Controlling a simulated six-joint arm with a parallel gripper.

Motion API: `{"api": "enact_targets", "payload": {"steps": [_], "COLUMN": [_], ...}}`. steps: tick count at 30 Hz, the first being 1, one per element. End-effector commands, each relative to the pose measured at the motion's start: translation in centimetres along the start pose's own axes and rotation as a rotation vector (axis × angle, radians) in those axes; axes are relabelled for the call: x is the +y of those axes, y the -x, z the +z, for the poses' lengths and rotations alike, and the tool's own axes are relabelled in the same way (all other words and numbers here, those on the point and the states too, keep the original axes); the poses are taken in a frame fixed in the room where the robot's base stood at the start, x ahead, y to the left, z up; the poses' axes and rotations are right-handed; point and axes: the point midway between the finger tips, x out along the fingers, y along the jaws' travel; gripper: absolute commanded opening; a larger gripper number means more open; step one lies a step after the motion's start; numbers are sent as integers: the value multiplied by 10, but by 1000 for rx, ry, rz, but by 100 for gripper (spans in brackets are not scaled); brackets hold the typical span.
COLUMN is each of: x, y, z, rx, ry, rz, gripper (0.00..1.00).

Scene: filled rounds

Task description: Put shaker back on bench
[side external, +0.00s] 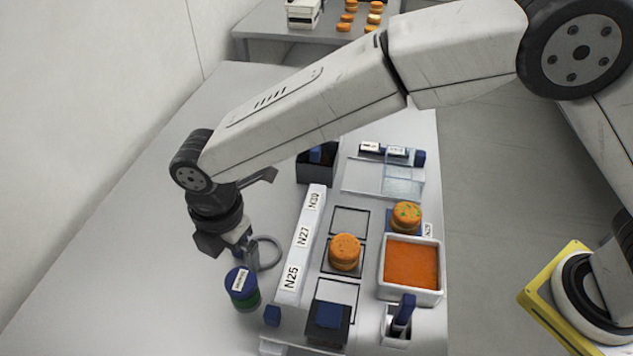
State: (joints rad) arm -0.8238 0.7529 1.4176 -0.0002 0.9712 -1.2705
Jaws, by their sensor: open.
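The shaker (243,294) looks like a small cylinder with a dark blue upper part, a white label and a green lower part. It stands on the white bench (130,270), left of the white rack with labels. My gripper (238,258) points down just above and behind the shaker, with open jaws. I cannot tell whether a fingertip touches the shaker's top. A grey ring (267,254) lies right beside the gripper; part of it is hidden by the fingers.
A labelled white strip (302,240) stands right of the shaker. The bench's left side is clear.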

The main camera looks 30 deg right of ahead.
Motion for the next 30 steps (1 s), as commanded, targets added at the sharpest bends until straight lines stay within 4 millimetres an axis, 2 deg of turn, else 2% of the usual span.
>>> {"api": "enact_targets", "payload": {"steps": [14,19,23,26,30], "x": [0,-1,-4,-11,-29], "y": [0,2,5,9,14], "z": [0,10,33,62,113], "rx": [0,1,5,10,19], "ry": [0,-39,-138,-268,-508], "rz": [0,4,15,28,53], "gripper": [100,100,100,100,100]}}
